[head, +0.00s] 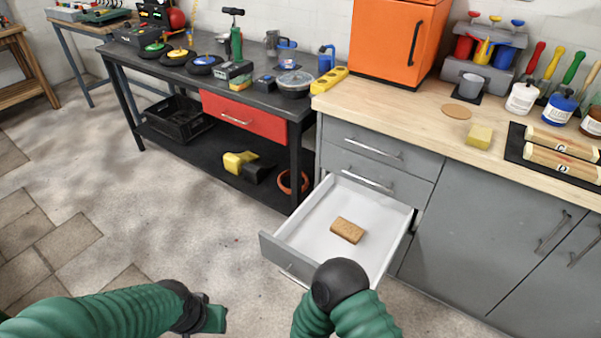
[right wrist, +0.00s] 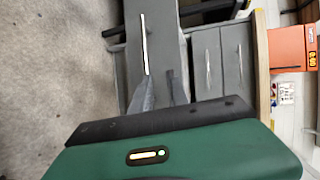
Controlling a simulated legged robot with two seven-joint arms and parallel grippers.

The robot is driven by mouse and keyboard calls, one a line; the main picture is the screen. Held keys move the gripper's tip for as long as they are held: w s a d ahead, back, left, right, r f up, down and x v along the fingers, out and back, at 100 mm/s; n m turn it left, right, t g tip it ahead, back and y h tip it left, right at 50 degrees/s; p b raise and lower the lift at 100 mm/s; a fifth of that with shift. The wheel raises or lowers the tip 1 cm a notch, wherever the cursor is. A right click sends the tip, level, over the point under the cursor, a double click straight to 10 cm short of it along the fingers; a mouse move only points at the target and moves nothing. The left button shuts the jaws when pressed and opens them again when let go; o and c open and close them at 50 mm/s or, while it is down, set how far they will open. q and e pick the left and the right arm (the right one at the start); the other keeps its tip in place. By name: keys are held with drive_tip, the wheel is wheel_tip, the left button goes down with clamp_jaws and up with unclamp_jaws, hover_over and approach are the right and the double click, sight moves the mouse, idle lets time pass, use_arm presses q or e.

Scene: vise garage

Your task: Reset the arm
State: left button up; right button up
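My left arm comes in from the lower left of the head view. Its gripper (head: 213,316) hangs over the floor near the bottom edge, and its fingers are not clear enough to judge. My right arm is at the bottom centre, in front of the open drawer (head: 314,216); its gripper is hidden in the head view. In the right wrist view my right gripper (right wrist: 160,80) has its two dark fingers apart with nothing between them. The drawer front (right wrist: 152,45) with its pale handle lies beyond the fingertips, and I cannot tell whether they touch it.
A brown sponge-like block (head: 347,230) lies in the open drawer. Grey cabinets (head: 480,240) carry a wooden worktop (head: 400,105) with an orange cabinet (head: 395,42), paint jars and tools. A black workbench (head: 185,73) stands left. The floor (head: 150,190) at left is clear.

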drive_tip(key=w+d+r+n+g+y+p, duration=0.25)
drive_tip(key=r+n+p, duration=0.45)
drive_tip(key=r, duration=0.5)
drive_tip(key=w+d+r+n+g+y+p, duration=0.1)
drive_tip(key=w+d+r+n+g+p, duration=0.2)
drive_tip(key=r+p, duration=0.75)
drive_tip(key=s+d+r+n+g+h+p, duration=0.1)
drive_tip(key=s+d+r+n+g+p, duration=0.5)
drive_tip(key=s+d+r+n, duration=0.3)
drive_tip(key=s+d+r, duration=0.4)
drive_tip(key=s+r, duration=0.2)
drive_tip(key=shift+s+r+p, duration=0.3)
drive_tip(key=shift+r+p, duration=0.05)
drive_tip(key=shift+s+g+h, duration=0.1)
drive_tip(key=shift+g+h, duration=0.15)
